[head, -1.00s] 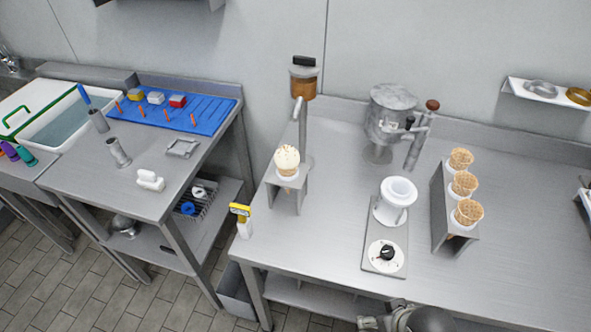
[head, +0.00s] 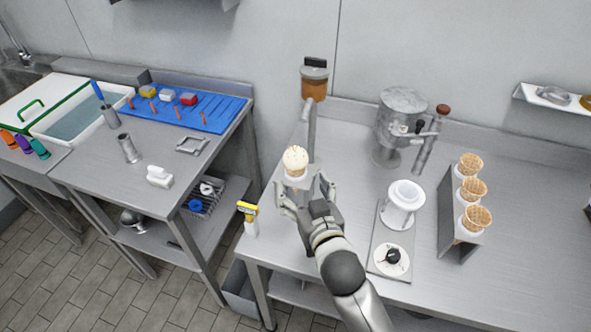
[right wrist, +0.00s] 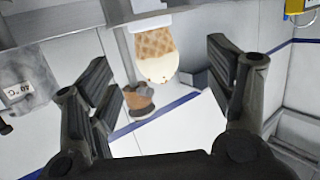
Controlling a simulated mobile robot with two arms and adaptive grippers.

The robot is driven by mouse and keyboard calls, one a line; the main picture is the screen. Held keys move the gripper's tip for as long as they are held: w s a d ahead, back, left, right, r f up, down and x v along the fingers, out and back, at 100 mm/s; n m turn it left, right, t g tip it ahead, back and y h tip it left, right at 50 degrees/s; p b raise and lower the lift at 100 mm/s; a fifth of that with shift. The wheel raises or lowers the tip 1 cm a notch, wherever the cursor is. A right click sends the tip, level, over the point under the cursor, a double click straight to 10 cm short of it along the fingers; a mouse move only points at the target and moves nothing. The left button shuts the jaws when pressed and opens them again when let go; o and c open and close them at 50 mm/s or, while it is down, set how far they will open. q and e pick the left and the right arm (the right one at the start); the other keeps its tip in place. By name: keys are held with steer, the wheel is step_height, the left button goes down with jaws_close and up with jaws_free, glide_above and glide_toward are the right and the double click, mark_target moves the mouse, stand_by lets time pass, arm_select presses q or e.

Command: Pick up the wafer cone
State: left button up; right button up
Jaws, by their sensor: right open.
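My right gripper (head: 304,188) is open and empty at the near side of the stand, a finger to each side of the cone. No contact with the cone is visible. The gripper covers part of the stand. My left gripper is not in view.
Several empty waffle cones (head: 472,189) sit in a metal rack (head: 457,247) to the right. A white cup device (head: 403,205) stands between. A post with a brown canister (head: 314,85) rises behind the cone. A yellow-topped bottle (head: 248,212) is left of the table.

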mark_target(299, 169)
steer(key=x, duration=0.4)
steer(key=shift+w+p, duration=0.3)
steer(key=shift+p, duration=0.05)
steer(key=shift+w+r, duration=0.1)
steer(key=shift+w, duration=0.1)
steer(key=x, duration=0.1)
steer(key=p+x, duration=0.2)
steer(key=shift+w+d+r, duration=0.15)
steer(key=shift+w+r, duration=0.05)
steer(key=shift+w, duration=0.35)
steer(key=shift+w+f, duration=0.15)
steer(key=shift+w, duration=0.3)
steer(key=c, duration=0.8)
